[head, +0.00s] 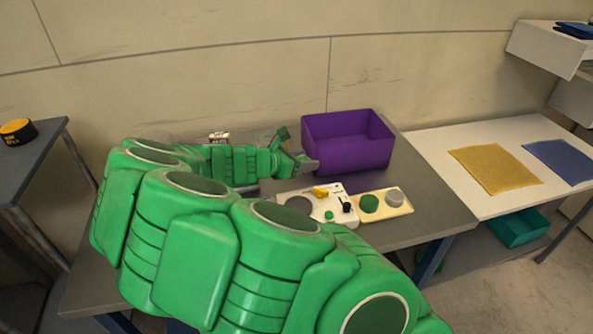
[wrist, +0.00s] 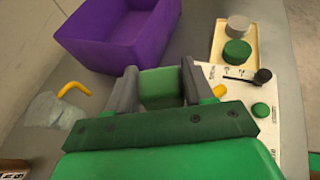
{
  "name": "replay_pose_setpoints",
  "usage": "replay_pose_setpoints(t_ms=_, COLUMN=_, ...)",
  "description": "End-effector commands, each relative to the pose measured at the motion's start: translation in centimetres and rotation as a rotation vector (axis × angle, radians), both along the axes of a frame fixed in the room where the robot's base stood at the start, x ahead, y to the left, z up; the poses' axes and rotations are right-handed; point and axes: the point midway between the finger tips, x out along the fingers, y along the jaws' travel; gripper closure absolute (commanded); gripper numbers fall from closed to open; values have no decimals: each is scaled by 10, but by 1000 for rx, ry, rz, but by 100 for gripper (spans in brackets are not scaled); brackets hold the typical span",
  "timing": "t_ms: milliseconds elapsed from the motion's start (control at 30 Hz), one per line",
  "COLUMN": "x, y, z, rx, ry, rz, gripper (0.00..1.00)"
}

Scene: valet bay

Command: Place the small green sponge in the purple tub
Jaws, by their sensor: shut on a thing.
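The purple tub (head: 355,157) stands on the grey table near the wall, upright and open at the top. It also shows at the upper left of the wrist view (wrist: 92,50), and the part of its floor that shows is bare. My gripper (head: 308,164) is in front of the tub's left side in the head view. In the wrist view my gripper (wrist: 160,78) is shut on the small green sponge (wrist: 161,88), a green block between the two grey fingers. The tub lies just beyond the fingertips. In the head view I cannot make out the sponge.
A white panel (head: 307,190) with a black lever and green button lies beside a cream tray (head: 392,208) holding green and grey round pieces. A pale translucent thing (wrist: 50,110) lies left of my gripper. A white table (head: 437,142) with cloths adjoins on the right.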

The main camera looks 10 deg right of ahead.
Motion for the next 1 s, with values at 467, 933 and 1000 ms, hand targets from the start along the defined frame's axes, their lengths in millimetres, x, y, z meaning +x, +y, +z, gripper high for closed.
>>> replay_pose_setpoints(t_ms=467, x=52, y=-5, z=-40, rx=0, ry=2, rz=-1, gripper=76)
replay_pose_setpoints(t_ms=933, x=78, y=-5, z=-70, rx=2, ry=-2, rz=2, gripper=76)
replay_pose_setpoints(t_ms=1000, x=80, y=-5, z=-72, rx=2, ry=-1, rz=1, gripper=76)
